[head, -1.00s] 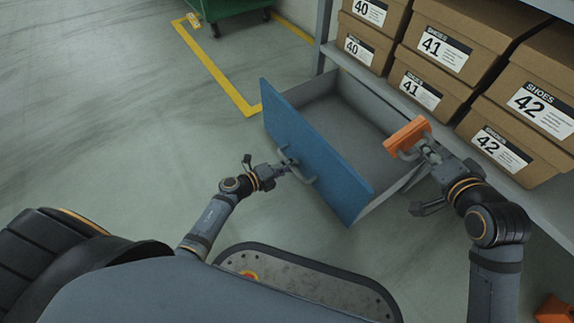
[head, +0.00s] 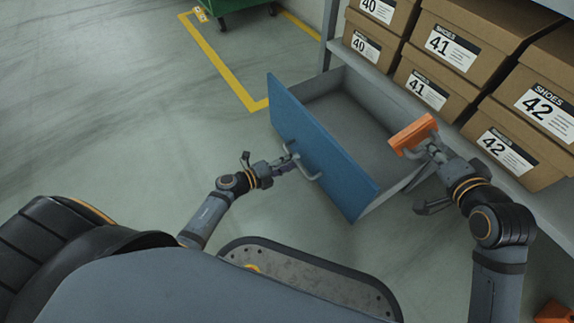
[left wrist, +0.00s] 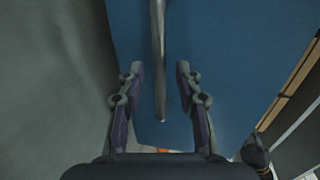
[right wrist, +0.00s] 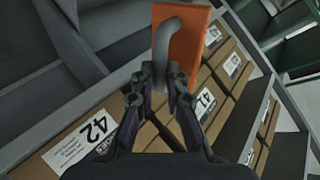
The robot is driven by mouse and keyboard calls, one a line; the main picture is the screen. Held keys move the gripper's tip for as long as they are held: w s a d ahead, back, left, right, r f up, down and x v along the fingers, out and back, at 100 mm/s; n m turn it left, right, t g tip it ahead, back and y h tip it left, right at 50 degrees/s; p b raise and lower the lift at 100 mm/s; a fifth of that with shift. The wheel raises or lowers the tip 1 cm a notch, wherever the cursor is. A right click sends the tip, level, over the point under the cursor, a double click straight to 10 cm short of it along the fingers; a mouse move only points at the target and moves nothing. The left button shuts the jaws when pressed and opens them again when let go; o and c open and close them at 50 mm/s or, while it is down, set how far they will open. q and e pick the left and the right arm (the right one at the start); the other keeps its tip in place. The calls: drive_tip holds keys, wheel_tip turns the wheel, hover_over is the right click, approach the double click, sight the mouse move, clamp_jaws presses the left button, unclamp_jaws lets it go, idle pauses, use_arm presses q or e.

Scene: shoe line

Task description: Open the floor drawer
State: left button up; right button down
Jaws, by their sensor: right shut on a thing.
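The floor drawer's blue front (head: 322,150) stands well out from under the shelf, and its grey inside (head: 345,110) shows open and empty. Its grey bar handle (head: 310,176) is on the front face. My left gripper (head: 288,158) is at the handle. In the left wrist view, its two fingers (left wrist: 160,75) are apart on either side of the handle (left wrist: 158,50), with gaps visible. My right gripper (head: 430,150) is shut on the grey handle of an orange block-like tool (head: 414,132), held above the drawer's right side. The tool also shows in the right wrist view (right wrist: 201,22).
Shoe boxes (head: 460,45) labelled 40, 41 and 42 stand on the grey shelf (head: 440,125) above and right of the drawer. A green wheeled bin (head: 235,8) stands at the back. The floor (head: 130,120) to the left is clear. Another orange thing (head: 555,312) lies at bottom right.

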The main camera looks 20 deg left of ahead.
use_arm(q)
drive_tip(key=v, duration=0.9)
drive_tip(key=shift+s+a, duration=0.1)
drive_tip(key=shift+s, duration=0.05)
